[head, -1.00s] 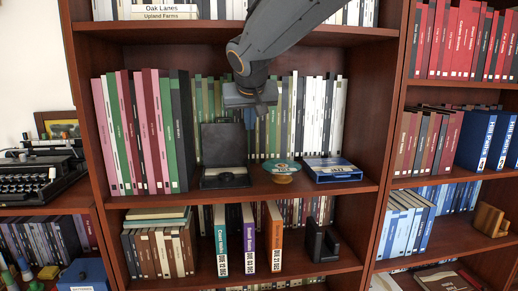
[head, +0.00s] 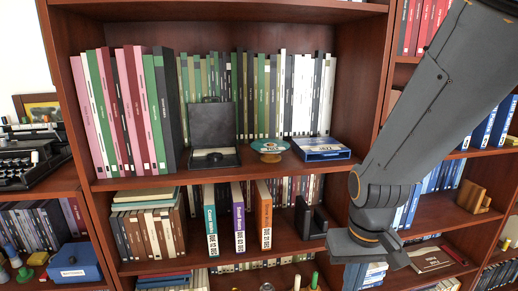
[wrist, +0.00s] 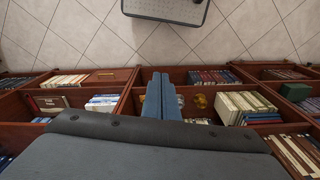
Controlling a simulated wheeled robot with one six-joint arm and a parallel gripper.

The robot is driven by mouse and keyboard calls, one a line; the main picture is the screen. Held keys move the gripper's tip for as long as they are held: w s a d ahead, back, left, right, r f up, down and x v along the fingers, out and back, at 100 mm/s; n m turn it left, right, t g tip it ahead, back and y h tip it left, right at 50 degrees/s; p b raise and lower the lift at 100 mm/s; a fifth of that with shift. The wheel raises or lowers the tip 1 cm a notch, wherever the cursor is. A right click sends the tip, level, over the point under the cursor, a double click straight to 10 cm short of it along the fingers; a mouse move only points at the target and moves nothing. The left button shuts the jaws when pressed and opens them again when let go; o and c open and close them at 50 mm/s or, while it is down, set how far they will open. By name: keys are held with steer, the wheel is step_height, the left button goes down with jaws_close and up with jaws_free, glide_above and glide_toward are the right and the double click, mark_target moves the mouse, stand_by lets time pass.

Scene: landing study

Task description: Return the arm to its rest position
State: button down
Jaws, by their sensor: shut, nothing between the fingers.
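My grey arm (head: 430,110) comes in from the upper right of the head view and hangs down in front of the right side of the bookcase. My gripper (head: 368,248) is at its lower end, in front of the lower shelves, touching nothing that I can see. In the wrist view the two blue-grey fingers (wrist: 162,96) are closed side by side with nothing between them. That view looks down past the lower shelves to the tiled floor.
The bookcase's middle shelf (head: 270,165) holds rows of books, an open black box (head: 212,135), a small teal-topped dish (head: 269,148) and a blue box (head: 321,149). A black bookend (head: 311,218) stands near my gripper. The tiled floor (wrist: 220,45) looks mostly clear.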

step_height(320, 180, up, 13)
steer(key=t+p, duration=0.1)
steer(key=p, duration=1.1)
steer(key=shift+s+t, duration=0.2)
steer(key=shift+t, duration=0.1)
